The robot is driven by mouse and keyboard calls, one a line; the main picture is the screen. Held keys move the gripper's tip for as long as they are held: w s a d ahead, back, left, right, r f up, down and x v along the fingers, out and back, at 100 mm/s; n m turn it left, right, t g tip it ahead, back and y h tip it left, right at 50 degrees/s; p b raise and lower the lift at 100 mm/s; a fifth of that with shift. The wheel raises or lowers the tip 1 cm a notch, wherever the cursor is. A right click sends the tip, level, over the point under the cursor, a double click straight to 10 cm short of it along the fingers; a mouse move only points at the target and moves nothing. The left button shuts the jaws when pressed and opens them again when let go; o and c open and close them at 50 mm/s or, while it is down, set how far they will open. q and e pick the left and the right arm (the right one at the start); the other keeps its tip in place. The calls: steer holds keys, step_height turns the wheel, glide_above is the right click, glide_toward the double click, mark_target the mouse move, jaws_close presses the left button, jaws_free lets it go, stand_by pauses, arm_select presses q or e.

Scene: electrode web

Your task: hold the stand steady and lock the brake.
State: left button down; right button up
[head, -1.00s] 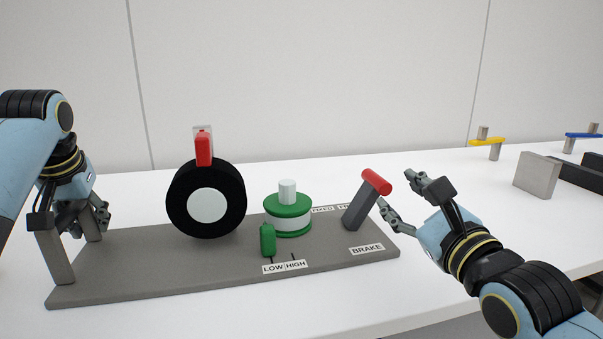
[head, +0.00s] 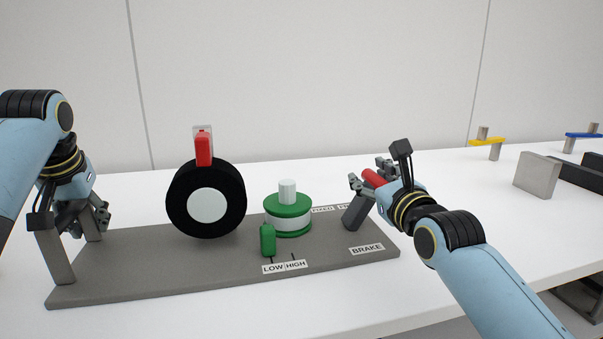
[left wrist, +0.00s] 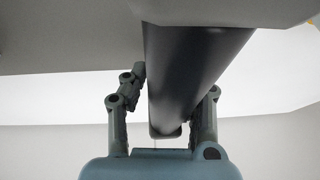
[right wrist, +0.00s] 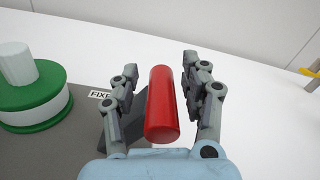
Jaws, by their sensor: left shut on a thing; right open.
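The grey stand (head: 190,275) lies on the white table with a grey handle at its left end. My left gripper (head: 85,222) is at that handle; in the left wrist view its fingers close on a dark bar (left wrist: 190,70). The brake lever (head: 357,213) leans up to the right above the BRAKE label (head: 366,249), topped by a red grip (head: 374,178). My right gripper (head: 372,172) is open with its fingers on both sides of the red grip, which also lies between them in the right wrist view (right wrist: 162,105).
The stand also carries a black wheel (head: 180,203) with a red piece (head: 203,150) on top, a green and white spool (head: 289,224) and a green lever (head: 267,240) by the LOW and HIGH labels. A grey block (head: 537,174) stands at the far right.

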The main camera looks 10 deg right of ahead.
steer(key=shift+w, duration=0.35)
jaws_close()
